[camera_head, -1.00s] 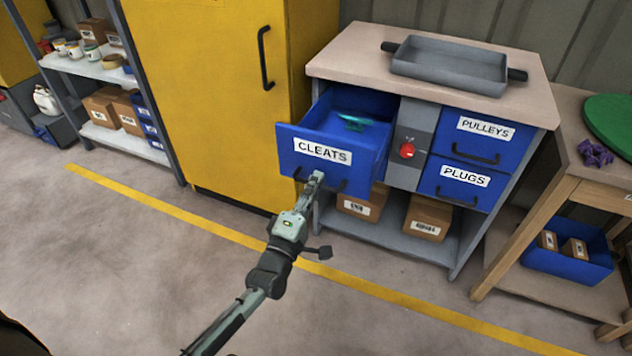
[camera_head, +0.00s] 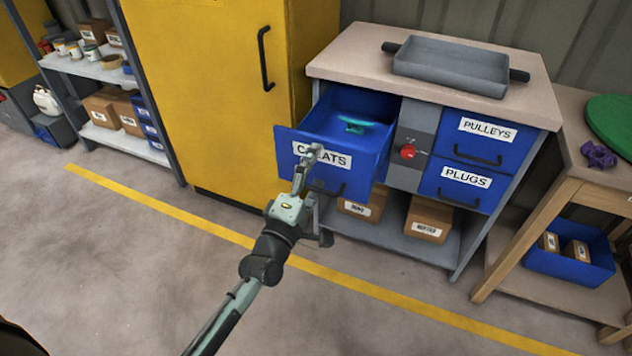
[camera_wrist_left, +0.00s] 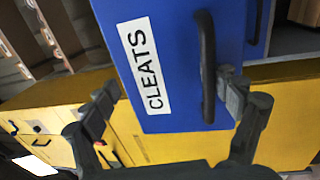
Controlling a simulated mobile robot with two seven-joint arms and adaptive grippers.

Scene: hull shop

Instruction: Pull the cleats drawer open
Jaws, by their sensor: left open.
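The blue cleats drawer (camera_head: 290,146) stands pulled out from the left of the workbench, with a turquoise piece (camera_head: 362,125) inside. Its dark bar handle (camera_head: 342,190) is on the front below the white label. My left gripper (camera_head: 308,160) is in front of the drawer face and covers part of the label and handle. In the left wrist view its fingers (camera_wrist_left: 168,90) are spread apart. The handle (camera_wrist_left: 207,60) shows close beside the right-hand finger; I cannot tell whether they touch. My right gripper is not in view.
The shut pulleys drawer (camera_head: 515,148) and plugs drawer (camera_head: 430,180) are at the right, beside a red knob (camera_head: 408,152). A grey tray (camera_head: 450,62) lies on the bench top. A yellow cabinet (camera_head: 200,90) stands to the left. The floor in front is clear.

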